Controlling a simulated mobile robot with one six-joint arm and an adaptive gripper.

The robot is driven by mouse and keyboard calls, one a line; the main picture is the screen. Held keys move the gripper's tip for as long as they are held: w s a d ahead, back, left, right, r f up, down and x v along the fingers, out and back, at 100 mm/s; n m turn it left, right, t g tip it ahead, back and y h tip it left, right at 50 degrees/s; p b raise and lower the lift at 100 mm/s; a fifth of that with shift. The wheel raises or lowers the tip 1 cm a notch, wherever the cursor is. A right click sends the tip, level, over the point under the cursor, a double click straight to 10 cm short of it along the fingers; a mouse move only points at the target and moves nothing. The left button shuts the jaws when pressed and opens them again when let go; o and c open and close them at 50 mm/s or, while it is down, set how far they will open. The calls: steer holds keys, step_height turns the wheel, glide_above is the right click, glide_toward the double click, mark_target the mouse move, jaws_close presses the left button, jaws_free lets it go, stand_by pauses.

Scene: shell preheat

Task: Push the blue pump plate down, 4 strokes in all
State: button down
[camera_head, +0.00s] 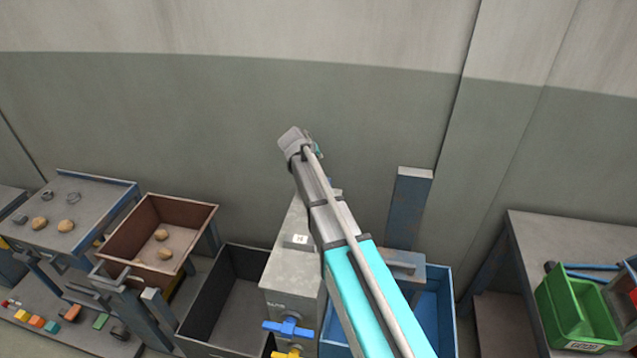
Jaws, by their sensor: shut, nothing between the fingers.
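My arm reaches up from the bottom edge across the middle of the view. Its far end, a grey joint, stands in front of the back wall. I cannot make out my gripper's fingers; they are out of sight or hidden behind the arm. A grey machine cabinet (284,264) stands left of the arm, with a blue valve handle (288,328) and a yellow handle (287,354) on its front. Right of the arm, a worn blue upright (408,207) rises behind a flat blue-grey piece (408,268).
An open blue bin (437,305) lies right of the arm, and a dark open bin (226,300) left of the cabinet. A brown tray (200,222) holds round tan pieces. A worn table (105,195) stands far left.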

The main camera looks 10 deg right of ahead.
steer(key=shift+f, duration=0.1)
step_height(320, 180, down, 9)
steer(key=b, duration=0.8)
steer(key=shift+r+b, duration=0.2)
steer(key=shift+b, duration=0.2)
steer(key=shift+f, duration=0.2)
stand_by(1.3)
steer(key=shift+f+b, duration=0.25)
steer(key=shift+b, duration=0.2)
steer(key=shift+f+b, duration=1.6)
stand_by(2.7)
